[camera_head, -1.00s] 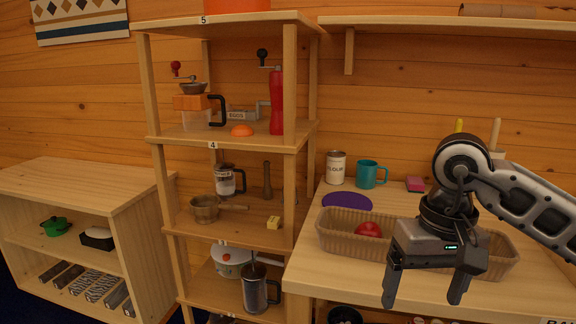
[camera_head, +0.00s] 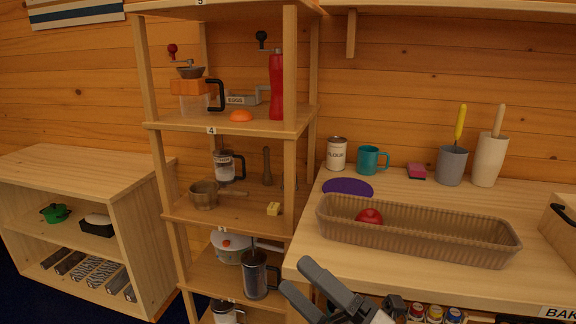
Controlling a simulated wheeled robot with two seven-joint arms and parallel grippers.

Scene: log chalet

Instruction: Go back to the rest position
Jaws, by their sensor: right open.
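My right gripper (camera_head: 308,281) shows at the bottom of the head view, in front of the counter's front edge and low beside the shelf unit. Its two fingers are apart and nothing is between them. Most of my right arm is below the picture. My left gripper is not in view. A long brown ribbed basket (camera_head: 420,235) lies on the wooden counter (camera_head: 540,285), with a red round item (camera_head: 369,216) inside at its left end. The gripper is clear of the basket.
A tall shelf unit (camera_head: 290,165) with kitchenware stands to the left of the counter. A flour can (camera_head: 337,154), a teal mug (camera_head: 369,160), a purple disc (camera_head: 347,188), a grey cup (camera_head: 451,166) and a cream holder (camera_head: 489,160) stand at the counter's back. A low cabinet (camera_head: 80,165) is far left.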

